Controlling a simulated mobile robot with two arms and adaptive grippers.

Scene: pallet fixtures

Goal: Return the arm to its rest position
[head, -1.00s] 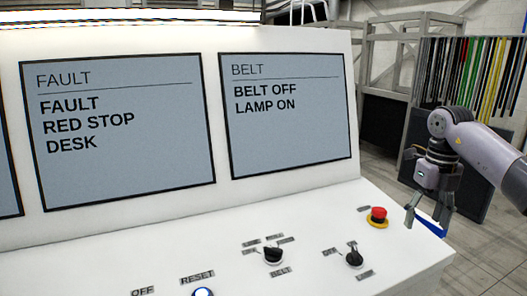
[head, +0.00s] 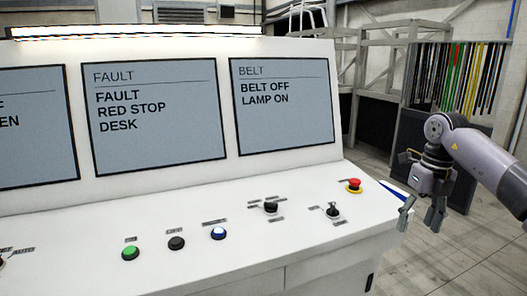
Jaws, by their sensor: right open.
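My right gripper (head: 421,217) is at the right of the head view, its arm coming in from the right edge. It points down with its fingers apart and empty, just off the right end of the white control desk (head: 300,238). My left gripper is not in view.
The desk carries a rotary switch (head: 332,211), a belt switch (head: 270,208), and blue (head: 219,232), black (head: 176,243) and green (head: 130,253) buttons. The fault screen (head: 158,130) reads "RED STOP DESK"; the belt screen (head: 283,120) reads "BELT OFF, LAMP ON". A rack (head: 455,80) stands behind the arm. Open floor lies at right.

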